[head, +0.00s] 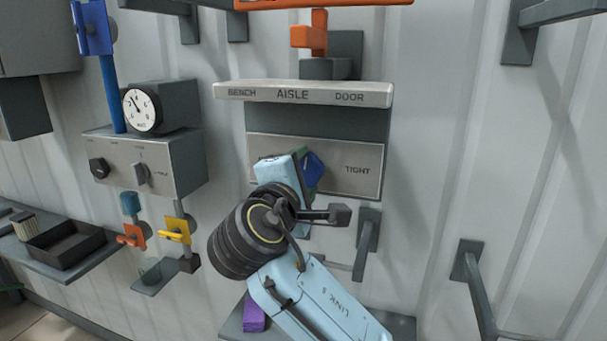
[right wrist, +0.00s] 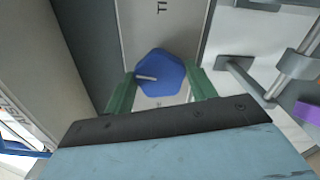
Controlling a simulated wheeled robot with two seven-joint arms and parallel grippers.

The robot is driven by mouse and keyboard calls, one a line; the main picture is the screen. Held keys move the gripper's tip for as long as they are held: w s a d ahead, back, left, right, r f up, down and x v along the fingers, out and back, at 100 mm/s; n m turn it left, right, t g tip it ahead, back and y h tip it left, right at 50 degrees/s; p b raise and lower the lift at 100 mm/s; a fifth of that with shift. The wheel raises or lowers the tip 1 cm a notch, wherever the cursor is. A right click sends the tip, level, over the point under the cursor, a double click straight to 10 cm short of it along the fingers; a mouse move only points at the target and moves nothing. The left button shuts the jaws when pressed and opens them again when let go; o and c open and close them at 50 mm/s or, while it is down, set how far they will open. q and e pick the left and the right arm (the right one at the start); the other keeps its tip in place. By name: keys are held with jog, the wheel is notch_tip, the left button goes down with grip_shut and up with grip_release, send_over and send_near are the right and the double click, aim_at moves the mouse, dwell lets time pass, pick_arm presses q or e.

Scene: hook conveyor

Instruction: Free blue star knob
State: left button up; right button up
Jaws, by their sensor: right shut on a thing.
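The blue star knob (head: 313,168) sits on a grey plate (head: 355,185) labelled "TIGHT", under a ledge marked "BENCH AISLE DOOR". In the right wrist view the knob (right wrist: 160,73) is a rounded, many-sided blue disc with a pale pointer line toward the left. My right gripper (right wrist: 160,82) has one green finger on each side of the knob and is shut on it. In the head view my right arm hides the left part of the plate and part of the knob. My left gripper is not in view.
A grey box with a gauge (head: 142,110) and dark dials stands to the left. A black tray (head: 65,243) lies on the left shelf. A purple block (head: 253,313) is low down. Grey wall brackets (head: 470,265) stick out at right.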

jog(key=shift+f, duration=0.1)
jog(key=o, duration=1)
jog(key=b+v, duration=0.2)
jog(key=v, duration=0.5)
jog(key=shift+s+a, duration=0.1)
jog(key=shift+s, duration=0.15)
